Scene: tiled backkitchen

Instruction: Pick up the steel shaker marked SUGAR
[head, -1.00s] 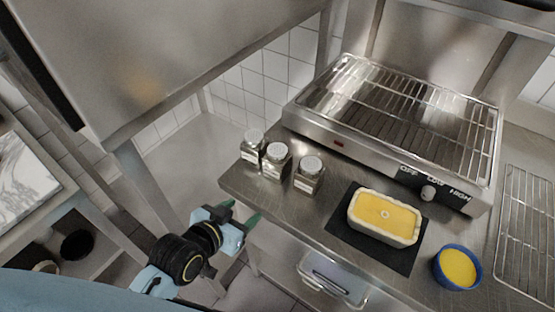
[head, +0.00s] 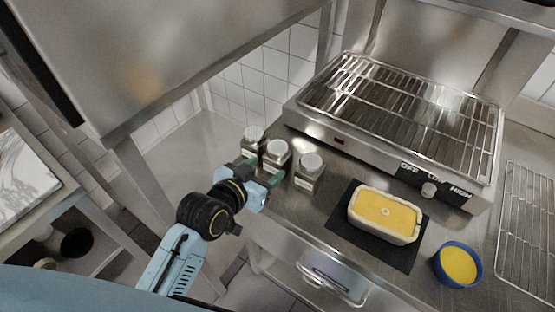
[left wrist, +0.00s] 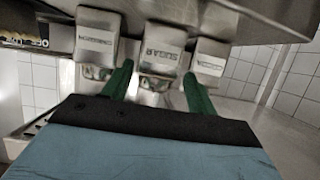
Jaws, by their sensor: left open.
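Three steel shakers with pale perforated lids stand in a row at the left end of the steel counter. The middle shaker (head: 277,155) is the one marked SUGAR; its label shows in the left wrist view (left wrist: 162,50). My left gripper (head: 261,172) is open, its green fingers pointing at the row from the front. In the left wrist view the fingers (left wrist: 158,80) lie to either side of the SUGAR shaker, in the gaps to its neighbours. I cannot tell whether they touch it. My right gripper is not in view.
The other shakers stand close by, one on the left (head: 253,140) and one on the right (head: 309,172). Behind is a grill (head: 340,140) with a wire rack. A loaf dish (head: 384,214) on a dark slate and a blue bowl (head: 457,265) stand to the right.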

